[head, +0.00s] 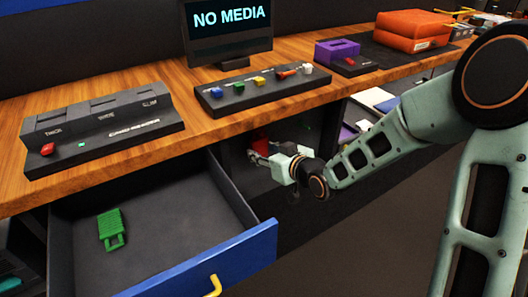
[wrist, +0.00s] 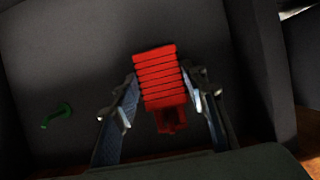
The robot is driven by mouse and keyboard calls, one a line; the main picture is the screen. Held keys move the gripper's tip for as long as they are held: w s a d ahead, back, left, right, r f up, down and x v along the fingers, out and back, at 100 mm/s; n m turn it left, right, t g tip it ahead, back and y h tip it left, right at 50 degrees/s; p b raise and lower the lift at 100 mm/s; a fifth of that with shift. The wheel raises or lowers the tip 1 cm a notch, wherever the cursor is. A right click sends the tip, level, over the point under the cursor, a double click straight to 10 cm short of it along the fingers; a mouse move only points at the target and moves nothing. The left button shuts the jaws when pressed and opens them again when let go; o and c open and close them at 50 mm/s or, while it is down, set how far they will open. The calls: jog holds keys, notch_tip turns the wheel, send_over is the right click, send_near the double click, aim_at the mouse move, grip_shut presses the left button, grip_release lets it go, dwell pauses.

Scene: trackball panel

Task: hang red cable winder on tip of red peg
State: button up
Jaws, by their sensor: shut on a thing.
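The red cable winder (wrist: 160,78) is ribbed, with a loop at its near end in the wrist view. My gripper (wrist: 165,88) is shut on it, one finger on each side. In the head view my gripper (head: 262,156) reaches into the dark compartment under the counter, and part of the red winder (head: 259,143) shows at its fingertips. I cannot make out the red peg in either view; it may be hidden behind the winder or the gripper.
A small green peg (wrist: 57,115) stands out from the dark panel, left of the winder. An open drawer (head: 246,258) with a blue front holds a green winder (head: 111,229). The wooden counter (head: 160,82) lies above the compartment. Side walls enclose the space around my gripper.

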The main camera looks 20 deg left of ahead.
jog(key=o, duration=1.2)
jog(key=shift+d, duration=0.1)
